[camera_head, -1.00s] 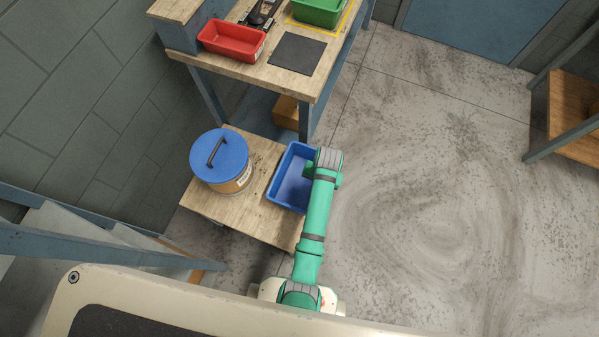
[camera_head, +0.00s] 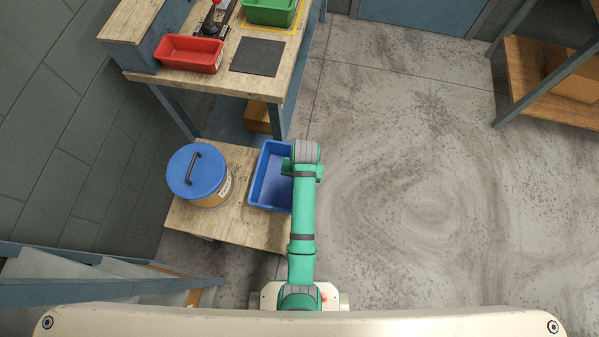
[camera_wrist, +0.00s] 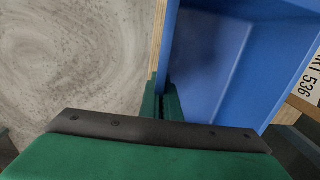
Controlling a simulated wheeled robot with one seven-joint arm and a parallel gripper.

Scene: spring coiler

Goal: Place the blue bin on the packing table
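The blue bin (camera_head: 268,180) sits on a low wooden stand (camera_head: 240,228), at its right side, next to a lidded pail. My gripper (camera_wrist: 161,103) is at the bin's right wall, with one green finger on each side of the wall in the wrist view. The gap between the fingers is narrow and looks closed on the wall. The bin's inside (camera_wrist: 225,60) looks empty where it shows. In the head view my arm hides the fingers and part of the bin's right edge. No table is labelled as the packing table.
A workbench (camera_head: 262,86) behind the stand holds a red bin (camera_head: 188,53), a green bin (camera_head: 270,11) and a dark mat (camera_head: 258,57). The pail with blue lid (camera_head: 197,170) stands left of the bin. A wooden shelf (camera_head: 530,75) is at right. The floor between is clear.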

